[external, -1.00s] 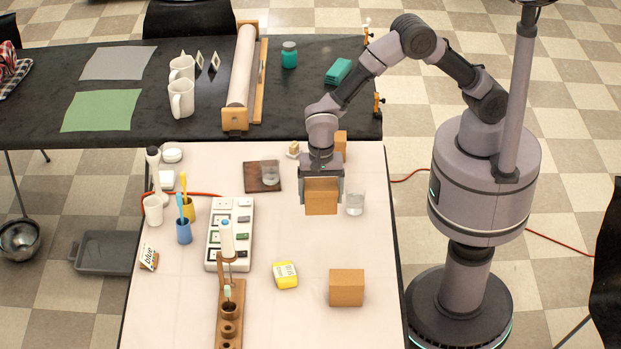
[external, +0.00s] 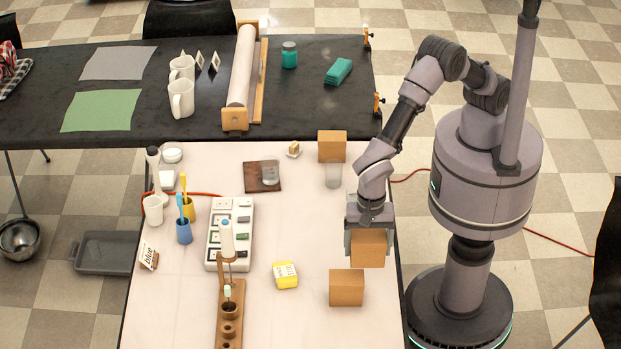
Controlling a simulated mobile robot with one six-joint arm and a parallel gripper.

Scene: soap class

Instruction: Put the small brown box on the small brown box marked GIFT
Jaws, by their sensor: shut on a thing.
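My gripper (external: 369,240) points down at the right side of the white table, shut on a small brown box (external: 369,250). The held box is above and slightly behind and right of another brown box (external: 347,288) near the front right, apart from it as far as I can tell. A third brown box (external: 332,146) stands at the back edge of the white table. No GIFT marking is readable on any of them, so I cannot tell which box bears it.
A clear glass (external: 333,175) stands in front of the back box.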

